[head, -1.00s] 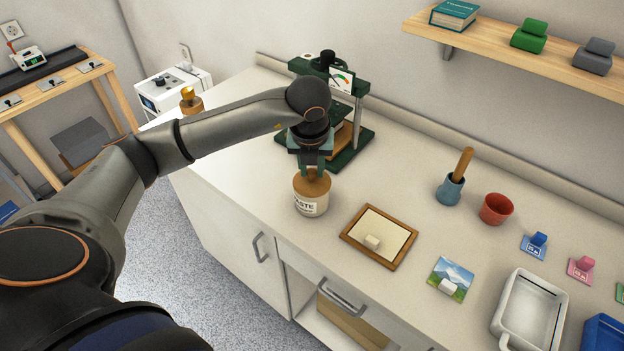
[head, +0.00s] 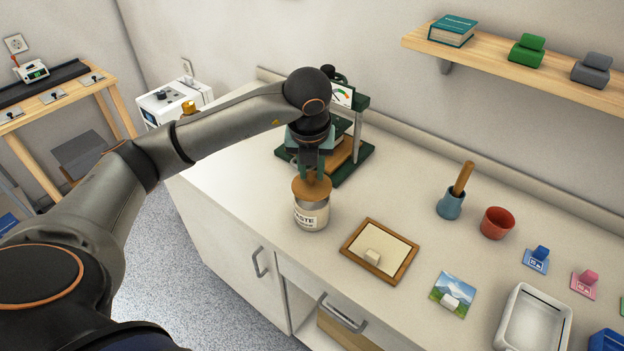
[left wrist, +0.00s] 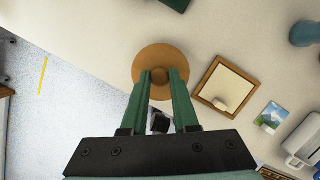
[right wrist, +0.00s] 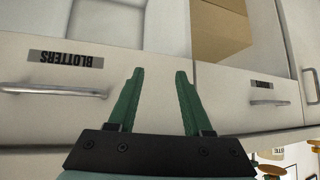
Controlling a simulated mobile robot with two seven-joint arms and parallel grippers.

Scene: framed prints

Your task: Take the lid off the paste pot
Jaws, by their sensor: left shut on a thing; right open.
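The paste pot (head: 311,216) is a cream jar with a PASTE label, upright on the counter near its front edge. Its round brown lid (head: 311,190) is raised a little above the jar's rim and slightly tilted. My left gripper (head: 312,174) is shut on the lid's knob from above. In the left wrist view the lid (left wrist: 161,58) lies between and beyond the fingertips and covers most of the pot. My right gripper (right wrist: 155,72) is open and empty, in front of the cabinet drawers.
A green press (head: 345,150) stands behind the pot. A wooden frame (head: 379,250) with a small pale block lies to its right, then a landscape print (head: 453,290) and a white tray (head: 535,318). Bare counter lies between the frame and the blue cup (head: 451,203).

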